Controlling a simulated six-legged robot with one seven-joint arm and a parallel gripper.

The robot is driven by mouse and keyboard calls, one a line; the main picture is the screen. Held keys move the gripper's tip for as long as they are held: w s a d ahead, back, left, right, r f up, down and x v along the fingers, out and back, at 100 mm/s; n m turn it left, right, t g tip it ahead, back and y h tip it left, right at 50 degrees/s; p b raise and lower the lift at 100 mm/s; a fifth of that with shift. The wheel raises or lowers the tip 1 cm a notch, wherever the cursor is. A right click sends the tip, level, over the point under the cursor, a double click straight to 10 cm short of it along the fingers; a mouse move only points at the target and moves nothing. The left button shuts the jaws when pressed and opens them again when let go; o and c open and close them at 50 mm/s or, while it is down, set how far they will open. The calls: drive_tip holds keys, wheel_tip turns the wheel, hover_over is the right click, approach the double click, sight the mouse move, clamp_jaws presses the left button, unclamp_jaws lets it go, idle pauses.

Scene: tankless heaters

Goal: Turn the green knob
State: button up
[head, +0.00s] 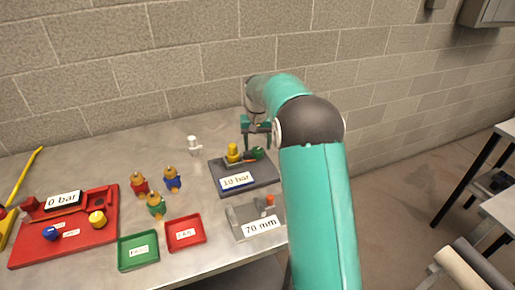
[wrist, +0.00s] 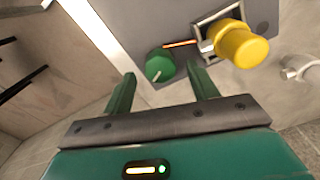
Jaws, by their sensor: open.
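The green knob (wrist: 160,66) is round with a pale pointer line and sits on a grey panel (wrist: 125,22). In the head view the green knob (head: 257,153) is at the back right of the dark panel (head: 265,174), which bears a "10 bar" label (head: 237,181). My gripper (wrist: 162,73) is open and empty. In the wrist view the knob appears between and just beyond its two green fingertips; I cannot tell any contact. In the head view my gripper (head: 257,145) is over the panel's back edge, fingers pointing down at the knob.
A yellow knob (wrist: 240,45) stands close beside the green one, near the right finger. A white valve (head: 194,146) stands left of the panel. A grey "70 mm" tray (head: 240,214) is in front. Red and green trays and several small figures are further left.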

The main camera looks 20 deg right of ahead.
sight(257, 150)
wheel_tip(257, 150, up, 11)
drive_tip(key=shift+r, duration=0.15)
idle(0.4)
drive_tip(key=s+a+r+n+t, duration=0.1)
drive_tip(key=s+a+r, duration=0.35)
drive_tip(key=s, duration=0.45)
drive_tip(key=s+a+r+n+t, duration=0.1)
drive_tip(key=s+a+r+t, duration=0.1)
drive_tip(key=s+a+r, duration=0.45)
drive_tip(key=s+f+t, duration=0.1)
drive_tip(key=s+f, duration=0.2)
drive_tip(key=s, duration=0.4)
drive_tip(key=s+a+f+n, duration=0.1)
drive_tip(key=s+f, duration=0.2)
drive_tip(key=s, duration=0.4)
drive_tip(key=s+a+f+t, duration=0.1)
drive_tip(key=s+f, duration=0.1)
drive_tip(key=s, duration=0.5)
drive_tip(key=shift+f+t, duration=0.3)
drive_tip(key=shift+f, duration=0.1)
